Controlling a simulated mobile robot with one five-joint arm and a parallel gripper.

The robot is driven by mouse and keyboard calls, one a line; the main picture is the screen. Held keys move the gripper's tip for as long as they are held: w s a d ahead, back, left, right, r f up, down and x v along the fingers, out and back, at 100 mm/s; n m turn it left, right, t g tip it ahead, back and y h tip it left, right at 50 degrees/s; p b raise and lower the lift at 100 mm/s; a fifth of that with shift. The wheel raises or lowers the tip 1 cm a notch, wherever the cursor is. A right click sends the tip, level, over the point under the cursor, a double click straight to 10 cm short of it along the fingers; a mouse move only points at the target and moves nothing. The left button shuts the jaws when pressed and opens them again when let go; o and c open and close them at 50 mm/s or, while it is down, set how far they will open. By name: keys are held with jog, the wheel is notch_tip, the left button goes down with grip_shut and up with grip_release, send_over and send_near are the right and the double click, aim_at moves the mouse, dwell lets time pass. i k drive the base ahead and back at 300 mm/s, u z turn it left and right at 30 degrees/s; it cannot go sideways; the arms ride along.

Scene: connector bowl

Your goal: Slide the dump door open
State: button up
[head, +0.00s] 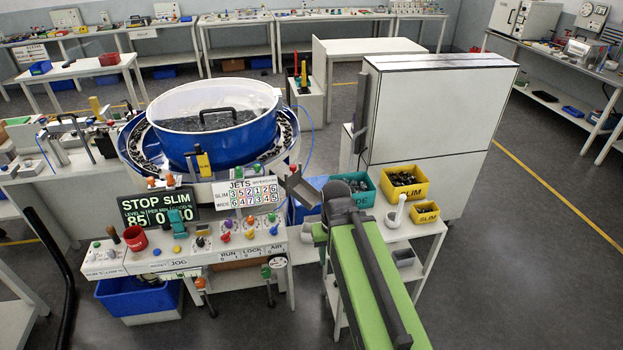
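A blue bowl (215,142) with a clear lid and a black handle stands on the feeder at the left, dark parts inside. I cannot tell for sure which part is the dump door. My arm reaches from the bottom right up to a dark joint beside the teal bin.
A control panel (190,250) with knobs and levers fronts the feeder. A teal bin (366,197) and yellow bins (405,182) of dark parts stand on a side table. A white cabinet (440,120) stands behind. Open floor (530,260) lies at the right.

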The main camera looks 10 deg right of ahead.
aim_at(294, 179)
jog(key=z, duration=0.5)
jog(key=k, duration=0.1)
jog(key=u, duration=0.65)
jog(key=i, duration=0.7)
jog(key=u, duration=0.15)
jog(key=k, duration=0.1)
jog(key=u, duration=2.15)
jog(key=k, duration=0.8)
jog(key=z, duration=0.7)
jog(key=i, duration=1)
jog(key=u, duration=0.15)
